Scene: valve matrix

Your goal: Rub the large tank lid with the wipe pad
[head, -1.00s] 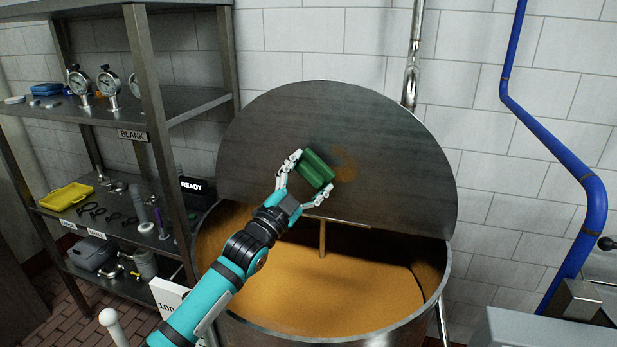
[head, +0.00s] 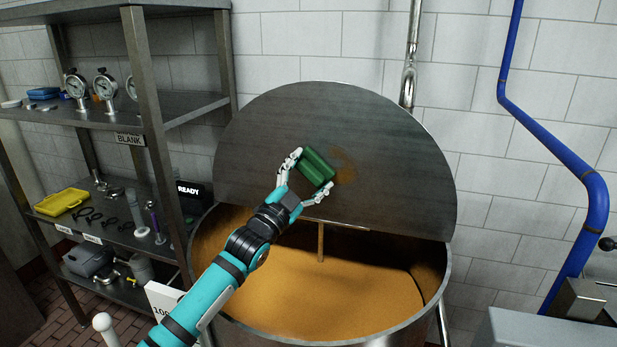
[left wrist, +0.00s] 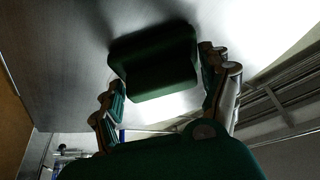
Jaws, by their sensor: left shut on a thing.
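The large tank lid (head: 400,150) is a dark grey metal half-disc standing raised at the back of the tank. A brownish smear (head: 345,168) shows near its middle. My left gripper (head: 306,180) is shut on the green wipe pad (head: 315,166), just left of the smear, in front of the lid. In the left wrist view the pad (left wrist: 155,60) sits between both fingers, close to the lid's grey surface (left wrist: 60,50); I cannot tell whether it touches. My right gripper is not in view.
The open tank (head: 447,275) holds an orange-brown mass below my left arm. A metal shelf (head: 190,108) with gauges, a yellow tray (head: 62,201) and small parts stands at the left. A blue pipe (head: 600,205) runs down the wall at the right.

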